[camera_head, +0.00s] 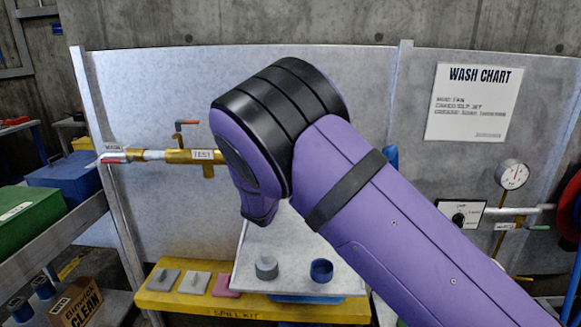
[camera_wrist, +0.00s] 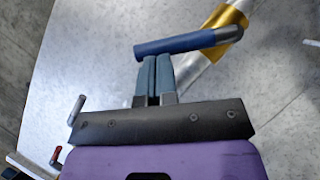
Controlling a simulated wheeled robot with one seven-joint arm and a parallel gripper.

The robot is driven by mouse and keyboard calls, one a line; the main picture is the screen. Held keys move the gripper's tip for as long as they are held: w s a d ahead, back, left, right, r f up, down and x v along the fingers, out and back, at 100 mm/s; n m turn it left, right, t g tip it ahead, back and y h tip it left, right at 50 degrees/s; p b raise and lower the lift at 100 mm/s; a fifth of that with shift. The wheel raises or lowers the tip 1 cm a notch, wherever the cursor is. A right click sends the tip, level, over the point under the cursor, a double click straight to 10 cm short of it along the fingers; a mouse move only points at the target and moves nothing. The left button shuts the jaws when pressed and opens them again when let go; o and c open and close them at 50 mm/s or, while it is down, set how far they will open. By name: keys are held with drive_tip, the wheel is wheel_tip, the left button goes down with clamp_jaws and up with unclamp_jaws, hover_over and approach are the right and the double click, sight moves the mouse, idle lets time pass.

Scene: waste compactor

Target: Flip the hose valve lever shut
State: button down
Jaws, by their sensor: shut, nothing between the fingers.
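A lever with a blue sleeve (camera_wrist: 180,43) lies nearly level across the wrist view, its grey end over a brass valve body (camera_wrist: 236,30) on a slanting silver pipe (camera_wrist: 212,72). My gripper (camera_wrist: 155,60) is shut and empty, with both fingertips together just below the sleeve's left half. They look close to or against it; I cannot tell whether they touch. In the head view my arm hides the gripper and most of this valve. A blue piece (camera_head: 391,156) showing behind my arm may be the lever's sleeve.
A gauge (camera_head: 511,174) and a dial box (camera_head: 463,214) are on the right. A yellow spill-kit shelf (camera_head: 190,303) stands below. The grey panel (camera_head: 150,90) is mostly bare.

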drive_tip(key=d+r+m+g, duration=0.4)
drive_tip(key=m+g, duration=0.1)
drive_tip(key=m, duration=0.5)
drive_tip(key=shift+d+r+g, duration=0.15)
drive_tip(key=shift+d+g, duration=0.15)
drive_tip(key=shift+g, duration=0.1)
drive_tip(key=shift+s, duration=0.1)
drive_tip(key=w+a+v, duration=0.1)
drive_tip(key=a+v, duration=0.1)
drive_tip(key=v, duration=1)
drive_tip(key=shift+a, duration=0.45)
